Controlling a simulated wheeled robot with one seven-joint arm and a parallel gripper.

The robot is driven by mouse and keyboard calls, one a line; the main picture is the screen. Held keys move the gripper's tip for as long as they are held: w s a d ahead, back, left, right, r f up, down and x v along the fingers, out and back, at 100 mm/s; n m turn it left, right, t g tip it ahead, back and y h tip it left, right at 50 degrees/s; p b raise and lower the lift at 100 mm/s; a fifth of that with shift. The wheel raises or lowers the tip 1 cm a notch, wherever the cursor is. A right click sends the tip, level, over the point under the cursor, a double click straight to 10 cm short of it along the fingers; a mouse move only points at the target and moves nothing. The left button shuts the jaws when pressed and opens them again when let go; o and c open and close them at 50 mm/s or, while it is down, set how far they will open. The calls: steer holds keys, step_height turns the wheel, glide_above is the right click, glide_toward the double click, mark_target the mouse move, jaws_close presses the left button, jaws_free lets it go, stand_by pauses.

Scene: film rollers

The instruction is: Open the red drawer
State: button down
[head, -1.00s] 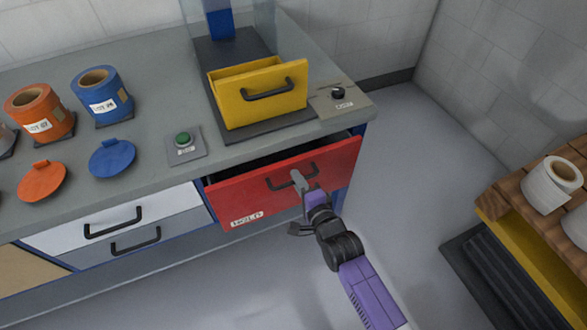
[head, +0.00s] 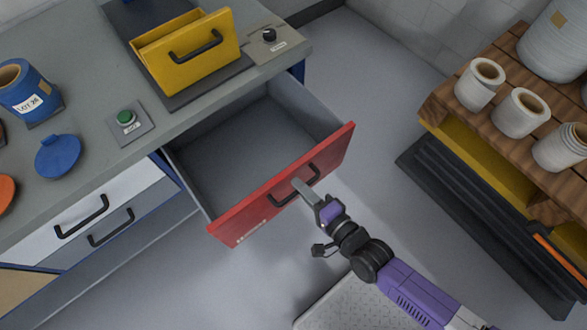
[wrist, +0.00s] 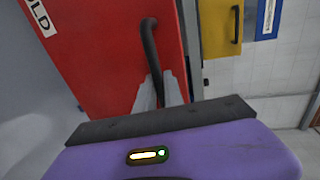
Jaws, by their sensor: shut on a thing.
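The red drawer (head: 240,215) is pulled well out of the grey bench, and its grey inside (head: 245,140) shows and looks empty. Its black bar handle (head: 283,197) is on the front face. My gripper (head: 299,186) is at the right part of this handle, with its fingers shut on it. In the wrist view the red front (wrist: 90,45) fills the left side, and the grey fingers (wrist: 160,95) close around the lower end of the dark handle (wrist: 150,45). The fingertips' far side is hidden by the handle.
A yellow drawer-like box (head: 185,60) stands on the bench above. A green button (head: 125,118) and a black knob (head: 269,35) are on the bench top. A wooden pallet (head: 500,100) with white rolls stands at right.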

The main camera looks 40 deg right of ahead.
steer(key=shift+s, duration=0.15)
steer(key=c, duration=1.5)
jaws_free()
steer(key=shift+o, duration=0.2)
steer(key=shift+s, duration=0.1)
steer(key=v, duration=0.7)
steer(key=shift+s+b, duration=0.3)
steer(key=shift+b, duration=0.1)
